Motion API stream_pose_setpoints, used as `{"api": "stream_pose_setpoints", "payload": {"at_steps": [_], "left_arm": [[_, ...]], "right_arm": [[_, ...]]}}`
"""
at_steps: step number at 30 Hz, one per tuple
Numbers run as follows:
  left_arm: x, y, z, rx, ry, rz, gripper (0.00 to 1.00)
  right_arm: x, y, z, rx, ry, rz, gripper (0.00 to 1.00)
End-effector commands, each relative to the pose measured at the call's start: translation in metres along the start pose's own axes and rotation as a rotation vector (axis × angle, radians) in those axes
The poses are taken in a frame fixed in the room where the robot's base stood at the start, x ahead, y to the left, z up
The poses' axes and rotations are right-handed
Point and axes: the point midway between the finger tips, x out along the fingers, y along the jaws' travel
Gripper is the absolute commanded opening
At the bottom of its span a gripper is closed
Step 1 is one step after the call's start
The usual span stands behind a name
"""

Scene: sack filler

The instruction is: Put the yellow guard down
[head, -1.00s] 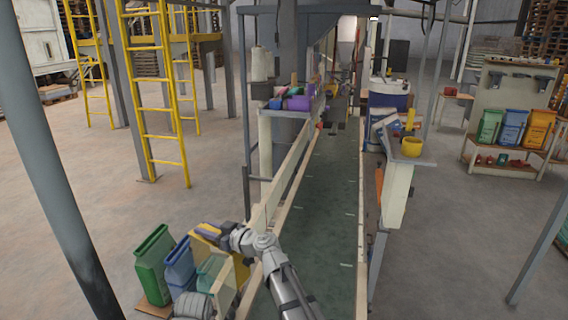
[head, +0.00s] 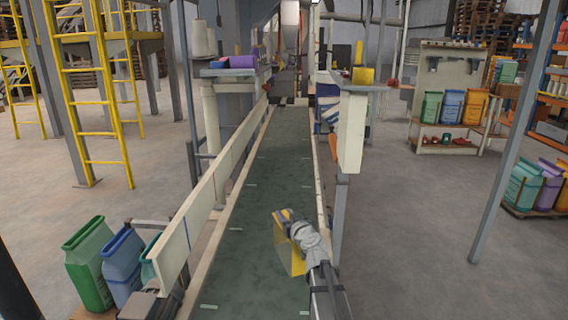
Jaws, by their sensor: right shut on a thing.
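The yellow guard (head: 291,257) is a thin, yellow, see-through-looking panel. It hangs from my right gripper (head: 285,217), which is shut on its upper part. The gripper and guard are over the green conveyor belt (head: 262,190), near its right side. I cannot tell whether the guard's lower edge touches the belt. Part of the guard is hidden behind my right wrist. My left gripper is not in view.
A cream side rail (head: 203,205) runs along the belt's left. Green (head: 90,262) and blue (head: 122,262) sacks stand beyond it. A small raised shelf (head: 350,80) with a yellow item stands right of the belt. Floor (head: 420,230) at the right is clear.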

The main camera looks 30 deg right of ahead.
Motion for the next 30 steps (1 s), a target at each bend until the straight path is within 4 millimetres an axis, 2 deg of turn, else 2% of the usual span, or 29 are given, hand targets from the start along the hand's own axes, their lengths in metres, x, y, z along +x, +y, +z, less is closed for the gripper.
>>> {"api": "stream_pose_setpoints", "payload": {"at_steps": [1, 6, 10, 14, 24, 30], "left_arm": [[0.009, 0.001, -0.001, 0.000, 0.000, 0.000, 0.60], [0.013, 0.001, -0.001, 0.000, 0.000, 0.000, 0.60], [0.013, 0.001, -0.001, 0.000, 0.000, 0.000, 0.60], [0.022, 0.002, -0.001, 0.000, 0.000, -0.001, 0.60], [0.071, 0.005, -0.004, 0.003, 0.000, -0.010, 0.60], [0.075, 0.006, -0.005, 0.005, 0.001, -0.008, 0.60]], "right_arm": [[0.000, 0.009, 0.009, 0.003, 0.001, 0.016, 0.00], [-0.002, 0.020, 0.012, 0.006, 0.004, 0.040, 0.00], [-0.002, 0.021, 0.013, 0.006, 0.004, 0.041, 0.00], [-0.001, 0.020, 0.022, 0.006, 0.004, 0.040, 0.00], [0.007, 0.020, 0.070, 0.006, 0.004, 0.039, 0.00], [0.008, 0.020, 0.074, 0.006, 0.004, 0.039, 0.00]]}}
